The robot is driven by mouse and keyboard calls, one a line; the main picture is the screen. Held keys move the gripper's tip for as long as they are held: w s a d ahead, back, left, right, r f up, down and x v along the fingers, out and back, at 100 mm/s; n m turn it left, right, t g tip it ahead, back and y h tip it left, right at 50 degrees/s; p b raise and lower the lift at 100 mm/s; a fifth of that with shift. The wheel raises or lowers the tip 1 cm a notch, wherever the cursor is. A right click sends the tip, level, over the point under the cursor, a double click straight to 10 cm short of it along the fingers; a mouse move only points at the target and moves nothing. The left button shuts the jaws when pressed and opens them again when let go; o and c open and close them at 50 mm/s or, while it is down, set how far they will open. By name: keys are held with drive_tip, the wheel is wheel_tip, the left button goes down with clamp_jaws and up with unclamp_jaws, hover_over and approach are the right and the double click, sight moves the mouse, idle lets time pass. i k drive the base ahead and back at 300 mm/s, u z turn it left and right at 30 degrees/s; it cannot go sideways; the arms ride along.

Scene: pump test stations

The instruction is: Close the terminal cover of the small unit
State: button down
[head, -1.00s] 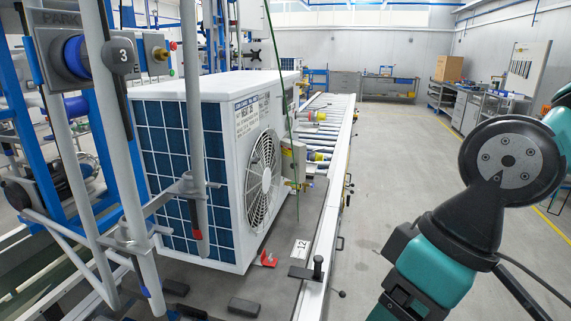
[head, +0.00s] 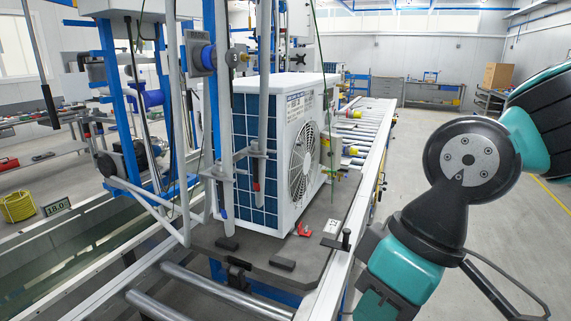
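The small unit looks to be the white outdoor unit (head: 294,112) with blue coil panels and a round fan grille (head: 304,160). It stands upright on a dark grey pallet (head: 215,238) on the roller line. My teal and black arm rises at the right of the head view. My gripper is outside the picture.
Grey vertical posts with clamps (head: 258,152) stand close in front of the unit's left face. A roller conveyor (head: 366,130) runs back beyond it. The floor right of the line (head: 425,130) is clear.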

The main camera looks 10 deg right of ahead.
sight(325, 151)
drive_tip(key=u, duration=0.3)
drive_tip(key=k, duration=0.65)
drive_tip(key=z, duration=0.65)
drive_tip(key=i, duration=0.65)
drive_tip(key=z, duration=0.65)
drive_tip(key=i, duration=1.35)
drive_tip(key=u, duration=1.15)
drive_tip(key=i, duration=0.35)
drive_tip(key=u, duration=0.35)
